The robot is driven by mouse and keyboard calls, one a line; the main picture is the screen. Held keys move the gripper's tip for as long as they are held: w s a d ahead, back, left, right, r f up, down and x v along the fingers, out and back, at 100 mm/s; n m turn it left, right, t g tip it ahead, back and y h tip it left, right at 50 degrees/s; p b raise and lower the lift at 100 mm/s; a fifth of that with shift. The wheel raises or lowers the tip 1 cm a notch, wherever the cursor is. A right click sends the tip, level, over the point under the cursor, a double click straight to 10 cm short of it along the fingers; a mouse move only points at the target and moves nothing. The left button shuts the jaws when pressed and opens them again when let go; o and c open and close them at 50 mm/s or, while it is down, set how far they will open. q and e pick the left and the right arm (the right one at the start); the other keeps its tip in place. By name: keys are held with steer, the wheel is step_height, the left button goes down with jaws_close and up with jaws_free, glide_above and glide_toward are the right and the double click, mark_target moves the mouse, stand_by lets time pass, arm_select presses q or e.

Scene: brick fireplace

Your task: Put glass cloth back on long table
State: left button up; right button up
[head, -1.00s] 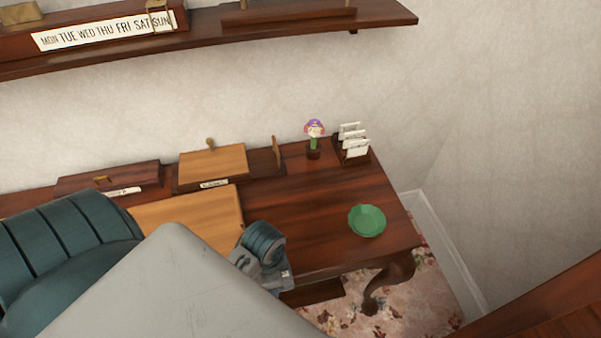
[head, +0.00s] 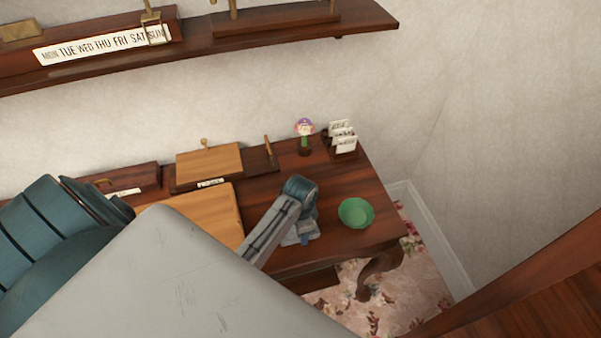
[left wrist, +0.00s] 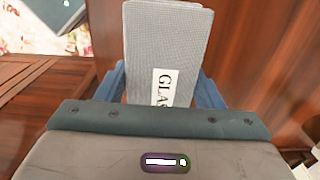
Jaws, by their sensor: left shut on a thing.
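The glass cloth (left wrist: 165,45) is a grey, folded, textured cloth with a white label that shows part of the word "GLASS" in the left wrist view. My left gripper (left wrist: 165,82) is shut on it, with a blue finger on each side. In the head view my left arm reaches over the right part of the long table (head: 345,192), a dark reddish wooden table against the wall. A small pale grey patch below the wrist looks like the cloth or gripper end; I cannot tell whether it touches the table. My right gripper is out of view.
A small flower figure (head: 305,135) and a card holder (head: 342,139) stand at the back. Wooden boxes (head: 209,162) line the table's left part. A wall shelf (head: 250,50) runs above.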

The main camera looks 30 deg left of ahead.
arm_select(q)
step_height(320, 180, down, 2)
steer(key=shift+p, duration=0.45)
steer(key=shift+f, duration=0.45)
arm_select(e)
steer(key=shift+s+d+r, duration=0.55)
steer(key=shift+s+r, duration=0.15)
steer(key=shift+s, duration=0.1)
arm_select(q)
steer(key=shift+f, duration=0.1)
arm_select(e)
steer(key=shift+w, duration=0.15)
arm_select(q)
steer(key=o, duration=0.9)
steer(key=shift+o, duration=0.2)
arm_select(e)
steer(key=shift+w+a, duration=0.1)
